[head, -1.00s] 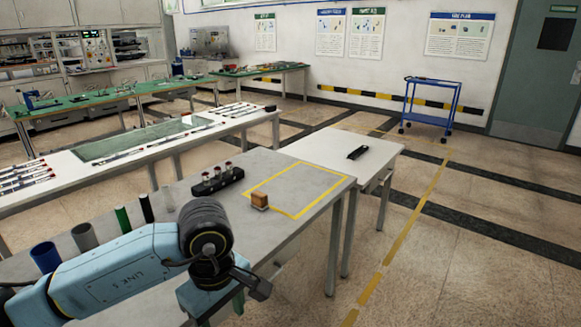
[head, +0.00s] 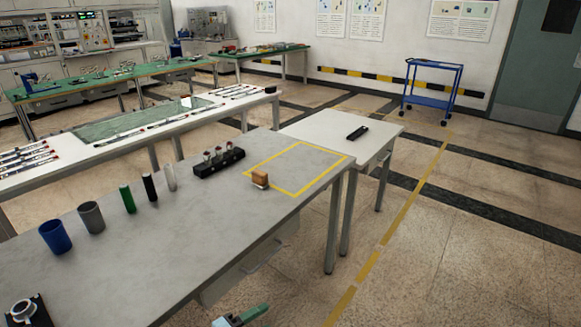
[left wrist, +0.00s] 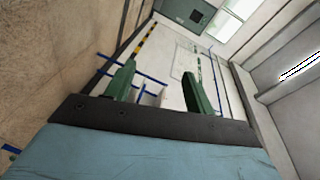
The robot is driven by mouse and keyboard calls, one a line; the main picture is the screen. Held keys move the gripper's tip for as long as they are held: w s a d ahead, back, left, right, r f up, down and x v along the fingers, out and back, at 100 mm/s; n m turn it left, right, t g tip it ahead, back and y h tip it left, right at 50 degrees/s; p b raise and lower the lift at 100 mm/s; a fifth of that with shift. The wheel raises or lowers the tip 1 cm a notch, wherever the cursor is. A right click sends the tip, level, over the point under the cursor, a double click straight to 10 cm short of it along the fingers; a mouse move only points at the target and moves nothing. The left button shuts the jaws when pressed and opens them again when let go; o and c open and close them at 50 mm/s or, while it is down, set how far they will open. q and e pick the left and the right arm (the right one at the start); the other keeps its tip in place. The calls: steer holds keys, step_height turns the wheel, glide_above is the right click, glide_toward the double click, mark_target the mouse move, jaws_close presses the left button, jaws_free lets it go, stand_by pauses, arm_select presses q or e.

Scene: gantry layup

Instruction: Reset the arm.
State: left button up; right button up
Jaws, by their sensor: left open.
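My left gripper shows in the left wrist view (left wrist: 155,72) with its two green fingers apart and nothing between them. In the head view, a green finger and a bit of pale blue link, which look like my left gripper (head: 245,316), show at the bottom edge, in front of and below the grey table's near edge. The rest of my left arm is out of the head view. My right gripper is not in view.
Floor (head: 440,270) to the right is clear.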

arm_select(q)
steer(key=s+a+f+n+g+y, duration=0.1)
steer(key=s+a+f+n+y, duration=0.5)
steer(key=f, duration=0.4)
steer(key=s+a+f+n+y, duration=0.3)
steer(key=s+a+f+n, duration=0.35)
steer(key=f, duration=0.35)
steer(key=s+a+f+n+g+y, duration=0.1)
steer(key=s+a+f+n+g, duration=0.1)
steer(key=s, duration=0.8)
steer(key=s+a+f+n+g+y, duration=0.1)
steer(key=s+f+n+g, duration=0.2)
steer(key=s+f, duration=0.3)
steer(key=s+a+f+n+g+y, duration=0.1)
steer(key=s+a+f+n+g, duration=0.1)
steer(key=s, duration=1.2)
step_height(320, 180, down, 2)
steer(key=n+g, duration=0.1)
steer(key=n, duration=0.2)
steer(key=shift+a+y, duration=0.3)
steer(key=shift+y, duration=0.1)
steer(key=shift+s+f, duration=0.1)
